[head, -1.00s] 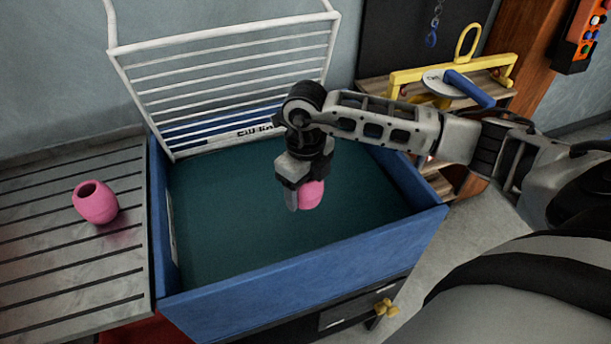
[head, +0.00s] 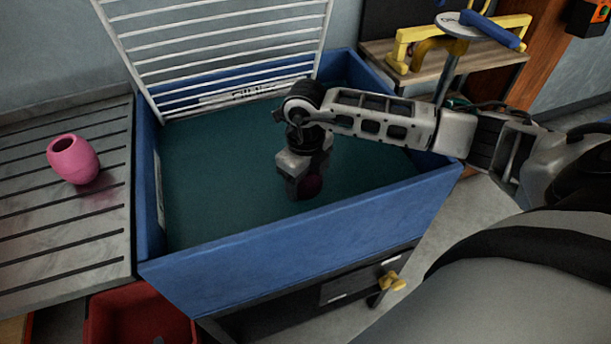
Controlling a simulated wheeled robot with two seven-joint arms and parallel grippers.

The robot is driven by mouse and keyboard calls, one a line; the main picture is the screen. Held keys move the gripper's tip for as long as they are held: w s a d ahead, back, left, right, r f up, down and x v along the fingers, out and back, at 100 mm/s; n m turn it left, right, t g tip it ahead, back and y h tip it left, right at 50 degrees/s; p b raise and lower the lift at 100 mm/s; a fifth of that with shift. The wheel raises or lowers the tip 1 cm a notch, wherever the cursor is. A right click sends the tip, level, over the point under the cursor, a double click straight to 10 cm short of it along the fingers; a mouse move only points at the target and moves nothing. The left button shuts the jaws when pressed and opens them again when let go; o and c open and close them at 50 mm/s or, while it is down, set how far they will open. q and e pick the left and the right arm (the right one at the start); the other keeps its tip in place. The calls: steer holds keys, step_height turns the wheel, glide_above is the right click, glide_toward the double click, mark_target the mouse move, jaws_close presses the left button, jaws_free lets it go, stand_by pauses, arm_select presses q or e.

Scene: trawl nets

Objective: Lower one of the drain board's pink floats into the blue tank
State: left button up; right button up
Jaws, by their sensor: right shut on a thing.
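My right gripper (head: 300,190) is shut on a pink float (head: 311,187), inside the walls of the blue tank (head: 320,245). The float looks dark now, and its lower part seems to be under the dark green water (head: 220,185). My gripper hides part of it. A second pink float (head: 73,159) stands on the grey slatted drain board (head: 40,215), left of the tank, with its open end up. My left gripper is not in view.
A white wire rack (head: 215,50) stands up at the tank's back edge. A wooden shelf (head: 480,75) with yellow and blue tools stands at the back right. A red bin (head: 135,318) sits below the drain board. Water left of my gripper is clear.

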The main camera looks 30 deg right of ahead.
steer(key=shift+f, duration=0.2)
steer(key=o, duration=1.3)
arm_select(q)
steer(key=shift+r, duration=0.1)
arm_select(e)
steer(key=shift+r, duration=0.15)
arm_select(q)
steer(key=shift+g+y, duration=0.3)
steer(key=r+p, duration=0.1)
steer(key=p, duration=0.2)
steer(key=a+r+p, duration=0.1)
steer(key=p, duration=0.2)
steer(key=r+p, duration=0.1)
steer(key=p, duration=0.2)
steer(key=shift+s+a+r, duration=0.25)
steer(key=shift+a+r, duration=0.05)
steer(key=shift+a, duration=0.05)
arm_select(e)
step_height(320, 180, up, 16)
